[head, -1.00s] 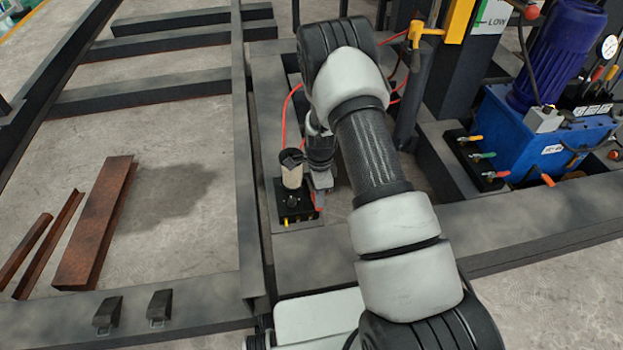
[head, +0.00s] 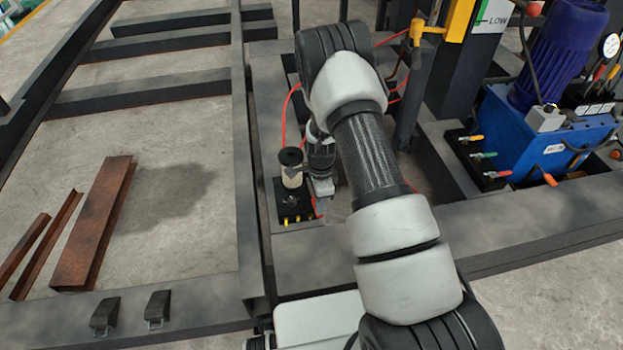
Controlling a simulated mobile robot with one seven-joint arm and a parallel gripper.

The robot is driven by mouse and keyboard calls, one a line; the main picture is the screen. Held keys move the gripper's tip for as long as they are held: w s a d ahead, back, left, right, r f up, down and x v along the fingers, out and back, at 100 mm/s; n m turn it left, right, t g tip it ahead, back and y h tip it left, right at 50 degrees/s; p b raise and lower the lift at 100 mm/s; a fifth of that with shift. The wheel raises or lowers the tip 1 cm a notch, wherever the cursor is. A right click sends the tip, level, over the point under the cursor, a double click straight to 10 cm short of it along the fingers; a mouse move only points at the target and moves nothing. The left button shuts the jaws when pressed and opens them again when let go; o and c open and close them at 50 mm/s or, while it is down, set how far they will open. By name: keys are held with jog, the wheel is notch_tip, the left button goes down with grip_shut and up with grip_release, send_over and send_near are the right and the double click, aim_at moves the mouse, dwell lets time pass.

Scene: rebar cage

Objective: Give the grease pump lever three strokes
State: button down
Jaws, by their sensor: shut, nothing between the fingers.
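The grease pump (head: 293,204) is a small black block with a cream cylinder (head: 291,180), standing on the dark frame plate. A round black piece (head: 290,156) shows at the top of the cylinder; I cannot tell whether it is a cap or the lever's end. The pump lever is not clearly made out. My gripper (head: 322,196) is shut and empty, pointing down just right of the pump. Whether it touches the lever cannot be told. My arm covers the area to the right of it.
A red hose (head: 286,112) curves behind the pump. A blue hydraulic unit (head: 540,135) with coloured valve handles stands at the right. A yellow-handled post (head: 432,29) rises behind my arm. Rusty steel pieces (head: 92,225) lie on the clear floor at left.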

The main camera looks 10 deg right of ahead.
jog(key=shift+f, duration=0.1)
jog(key=shift+s+f, duration=0.25)
jog(key=shift+f, duration=0.4)
dwell(0.3)
jog(key=w+r+p, duration=0.3)
jog(key=w+r, duration=0.3)
jog(key=r, duration=0.4)
jog(key=shift+w+r, duration=0.35)
jog(key=shift+r, duration=0.05)
jog(key=shift+f, duration=0.1)
jog(key=shift+s+f, duration=0.4)
jog(key=shift+s, duration=0.1)
dwell(0.4)
